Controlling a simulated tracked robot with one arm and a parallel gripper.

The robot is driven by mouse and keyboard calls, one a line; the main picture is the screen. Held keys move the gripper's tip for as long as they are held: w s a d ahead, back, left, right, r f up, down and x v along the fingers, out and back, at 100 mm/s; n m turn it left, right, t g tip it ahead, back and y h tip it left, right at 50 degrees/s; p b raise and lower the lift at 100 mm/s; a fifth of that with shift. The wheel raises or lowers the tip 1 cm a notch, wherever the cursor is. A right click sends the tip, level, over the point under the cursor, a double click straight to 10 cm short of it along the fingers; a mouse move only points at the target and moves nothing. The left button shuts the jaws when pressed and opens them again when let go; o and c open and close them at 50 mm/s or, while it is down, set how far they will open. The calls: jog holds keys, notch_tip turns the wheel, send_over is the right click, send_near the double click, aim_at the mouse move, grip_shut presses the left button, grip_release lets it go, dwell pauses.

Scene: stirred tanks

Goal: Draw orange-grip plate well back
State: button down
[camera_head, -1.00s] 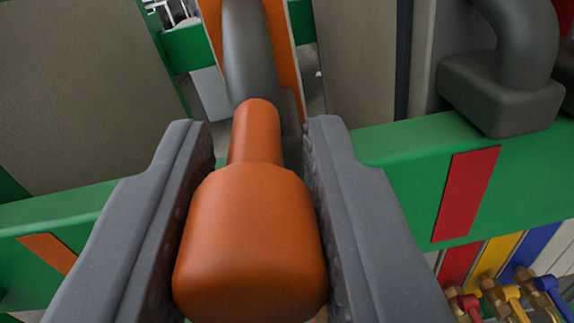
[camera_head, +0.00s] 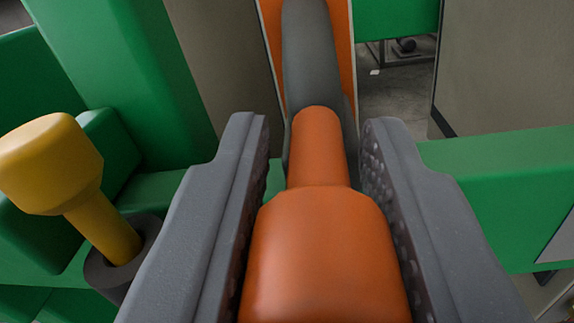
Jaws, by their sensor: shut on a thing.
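My gripper (camera_head: 315,135) is shut on the orange grip (camera_head: 322,255), with one dark jaw on each side of it. The grip has a thick near end and a narrower neck. Beyond the neck, a grey bent handle (camera_head: 308,55) runs up in front of an orange plate (camera_head: 345,50) with pale edges. Only a narrow part of the plate shows; its far end is out of view.
A yellow knob (camera_head: 50,165) on a stem stands in a dark collar (camera_head: 105,268) at the left, beside green framework (camera_head: 125,75). A green beam (camera_head: 500,190) crosses on the right. A grey-beige panel (camera_head: 505,70) stands behind it. Open floor (camera_head: 395,105) shows right of the plate.

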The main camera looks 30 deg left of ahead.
jog(key=shift+s+d+f, duration=0.1)
dwell(0.3)
jog(key=c, duration=1.2)
grip_release()
jog(key=shift+s+d, duration=0.1)
jog(key=shift+s, duration=0.05)
jog(key=shift+o, duration=0.2)
jog(key=p+v, duration=0.2)
jog(key=v, duration=1.1)
jog(key=shift+s, duration=0.35)
jog(key=shift+d, duration=0.1)
